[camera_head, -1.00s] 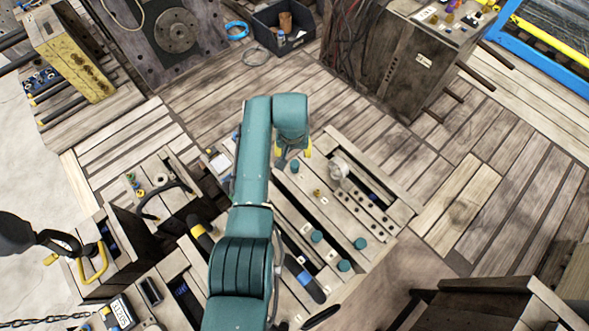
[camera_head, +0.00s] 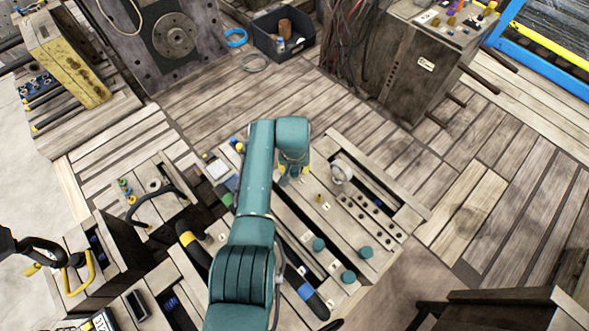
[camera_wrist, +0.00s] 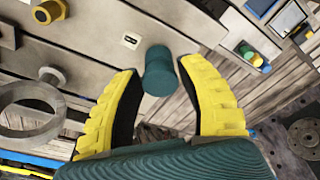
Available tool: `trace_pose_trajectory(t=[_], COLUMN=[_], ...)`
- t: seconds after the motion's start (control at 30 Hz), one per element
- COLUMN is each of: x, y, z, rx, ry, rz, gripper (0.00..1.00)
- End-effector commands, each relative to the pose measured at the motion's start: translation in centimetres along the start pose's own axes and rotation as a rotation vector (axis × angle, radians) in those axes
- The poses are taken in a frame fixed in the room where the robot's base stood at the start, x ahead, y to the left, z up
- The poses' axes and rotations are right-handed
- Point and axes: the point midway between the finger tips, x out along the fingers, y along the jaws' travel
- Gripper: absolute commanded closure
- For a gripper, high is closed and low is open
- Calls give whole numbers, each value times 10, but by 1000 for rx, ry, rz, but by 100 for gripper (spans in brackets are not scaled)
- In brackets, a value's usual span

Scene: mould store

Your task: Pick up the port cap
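A teal cylindrical cap (camera_wrist: 160,74), which looks like the port cap, stands between the two yellow fingers of my gripper (camera_wrist: 160,64) in the wrist view. The fingers are spread, with a visible gap on each side of the cap. In the head view my gripper (camera_head: 294,174) is low over the slotted wooden-looking bench, and it hides that cap. Similar teal caps stand nearer the front of the bench: one (camera_head: 318,244), another (camera_head: 365,252) and a third (camera_head: 348,278).
A brass fitting (camera_head: 319,197) and a pale ring-shaped part (camera_head: 341,171) stand right of my gripper. The ring also shows in the wrist view (camera_wrist: 14,126). A black-and-yellow handle (camera_head: 190,243) lies to the left. A dark bin (camera_head: 283,46) sits at the back.

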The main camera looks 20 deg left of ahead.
Motion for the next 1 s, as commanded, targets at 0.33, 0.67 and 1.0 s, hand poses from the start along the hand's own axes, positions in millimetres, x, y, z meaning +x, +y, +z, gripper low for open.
trace_pose_trajectory(t=[0.33, 0.67, 1.0], x=[0, -33, -96], y=[0, 0, 0], z=[0, -6, -15], rx=[0, 0, 0], ry=[0, 4, 1], rz=[0, 0, 0], gripper=[95, 95, 95])
